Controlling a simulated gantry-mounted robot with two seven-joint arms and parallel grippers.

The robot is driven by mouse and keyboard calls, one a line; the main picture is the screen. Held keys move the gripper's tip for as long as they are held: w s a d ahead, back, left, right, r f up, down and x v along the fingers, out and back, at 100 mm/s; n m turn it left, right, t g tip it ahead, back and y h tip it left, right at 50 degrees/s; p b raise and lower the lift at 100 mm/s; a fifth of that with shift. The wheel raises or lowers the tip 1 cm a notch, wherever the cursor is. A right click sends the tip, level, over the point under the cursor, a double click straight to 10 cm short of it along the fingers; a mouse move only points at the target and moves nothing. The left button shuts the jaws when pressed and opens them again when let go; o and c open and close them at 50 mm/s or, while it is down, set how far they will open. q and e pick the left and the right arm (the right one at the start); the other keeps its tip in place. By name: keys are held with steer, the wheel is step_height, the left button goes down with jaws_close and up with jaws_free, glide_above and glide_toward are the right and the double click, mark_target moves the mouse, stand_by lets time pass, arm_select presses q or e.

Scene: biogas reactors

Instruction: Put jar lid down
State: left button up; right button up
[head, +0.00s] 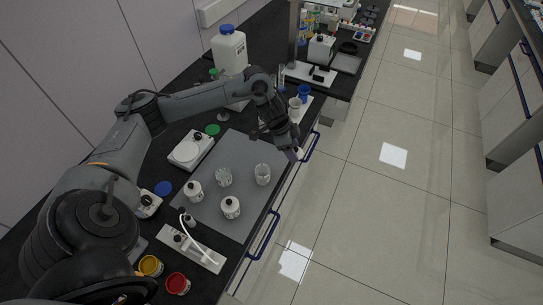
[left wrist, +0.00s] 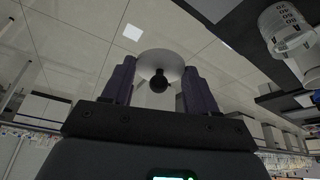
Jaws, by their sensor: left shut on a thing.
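My left gripper (head: 292,148) is at the front edge of the black bench, beyond the grey mat (head: 238,145). It is shut on the jar lid (head: 299,153), a pale round disc that shows only partly in the head view. In the left wrist view the lid (left wrist: 160,62) sits between the two fingers, with its black knob (left wrist: 158,82) facing the camera. The lid appears clear of the bench, close to its edge. Two white jars with black tops (head: 194,191) (head: 231,208) stand on the mat. My right gripper is not in view.
Two glass beakers (head: 223,177) (head: 262,174) stand on the mat. A scale (head: 191,150), a green disc (head: 213,130), a white jug (head: 229,52) and cups (head: 295,107) are around it. A graduated vessel (left wrist: 287,32) is at right in the left wrist view. The mat's far part looks clear.

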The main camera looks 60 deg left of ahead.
arm_select(q)
glide_above(269, 158)
steer(key=s, duration=0.1)
step_height(269, 158, down, 6)
steer(key=shift+d+b, duration=0.1)
steer(key=shift+b, duration=0.3)
steer(key=shift+s+a+f, duration=0.2)
steer(key=shift+a+f, duration=0.05)
steer(key=shift+a, duration=0.2)
steer(key=shift+f, duration=2)
steer(key=shift+f, duration=0.15)
steer(key=o, duration=1)
